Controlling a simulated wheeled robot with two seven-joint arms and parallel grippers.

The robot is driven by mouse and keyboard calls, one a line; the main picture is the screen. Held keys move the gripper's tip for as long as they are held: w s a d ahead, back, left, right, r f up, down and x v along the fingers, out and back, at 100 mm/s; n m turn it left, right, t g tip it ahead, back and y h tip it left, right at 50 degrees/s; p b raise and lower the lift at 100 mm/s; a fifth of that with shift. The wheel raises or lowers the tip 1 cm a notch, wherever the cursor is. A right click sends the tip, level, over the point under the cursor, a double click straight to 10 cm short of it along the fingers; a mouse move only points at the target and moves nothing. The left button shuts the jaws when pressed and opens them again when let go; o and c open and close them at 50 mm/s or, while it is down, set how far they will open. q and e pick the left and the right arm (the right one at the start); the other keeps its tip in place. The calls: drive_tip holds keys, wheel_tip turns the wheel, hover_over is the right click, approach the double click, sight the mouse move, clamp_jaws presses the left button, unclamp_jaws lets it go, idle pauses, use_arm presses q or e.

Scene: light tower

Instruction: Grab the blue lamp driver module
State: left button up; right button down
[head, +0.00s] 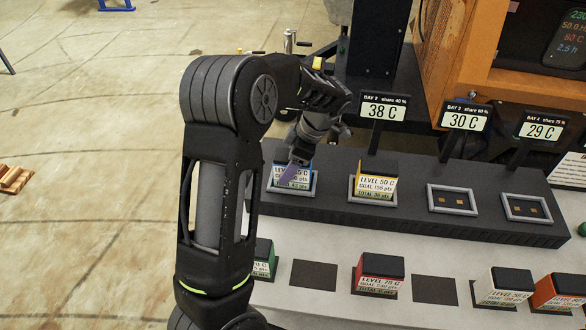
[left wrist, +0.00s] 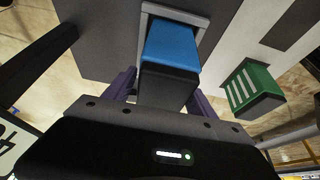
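The blue lamp driver module (head: 309,181) sits in the leftmost slot of the dark raised rail, its label partly covered by a purple finger. In the left wrist view the blue module (left wrist: 171,46) shows its blue face and black top, seated in a grey frame. My left gripper (head: 292,174) is at this module, pointing down. In the left wrist view the two purple fingers of the left gripper (left wrist: 164,88) stand on either side of the module's black top, apart, with small gaps showing. My right gripper is not in view.
A yellow module (head: 375,182) stands in the neighbouring slot; two slots (head: 452,199) to its right are empty. On the light bench in front are a green module (head: 264,262), a red one (head: 379,275), a white one (head: 503,287) and an orange one (head: 560,292). Display signs (head: 384,111) rise behind.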

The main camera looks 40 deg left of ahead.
use_arm(q)
clamp_jaws()
idle(0.5)
